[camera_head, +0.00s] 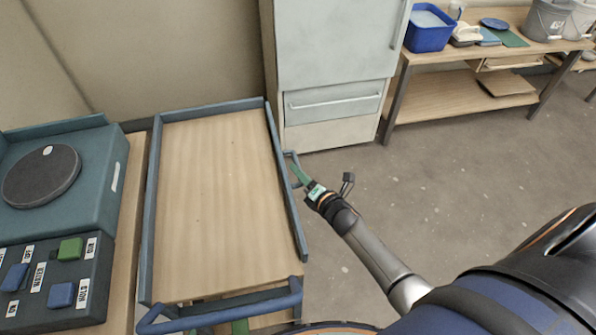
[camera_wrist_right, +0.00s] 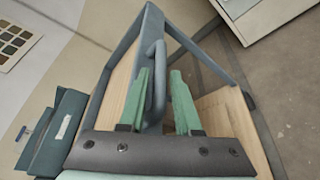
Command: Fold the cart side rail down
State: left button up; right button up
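The cart (camera_head: 215,200) has a bare wooden top with blue-grey rails around it. Its right side rail (camera_head: 284,180) runs along the right edge and looks upright. A blue-grey loop handle (camera_head: 290,154) sticks out from that rail's outer side. My right gripper (camera_head: 299,173) is at this handle. In the right wrist view, the green fingers of my right gripper (camera_wrist_right: 160,75) are open, with the handle bar (camera_wrist_right: 158,88) between them, nearer the left finger.
A blue bar handle (camera_head: 225,310) crosses the cart's front end. A control box (camera_head: 55,280) and a teal unit with a dark disc (camera_head: 41,177) stand at left. A pale cabinet (camera_head: 335,50) stands behind the cart. Open floor (camera_head: 440,180) lies to the right.

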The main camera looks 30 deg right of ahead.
jog(key=shift+w+f, duration=0.15)
jog(key=shift+w, duration=0.45)
jog(key=shift+c, duration=0.4)
grip_shut()
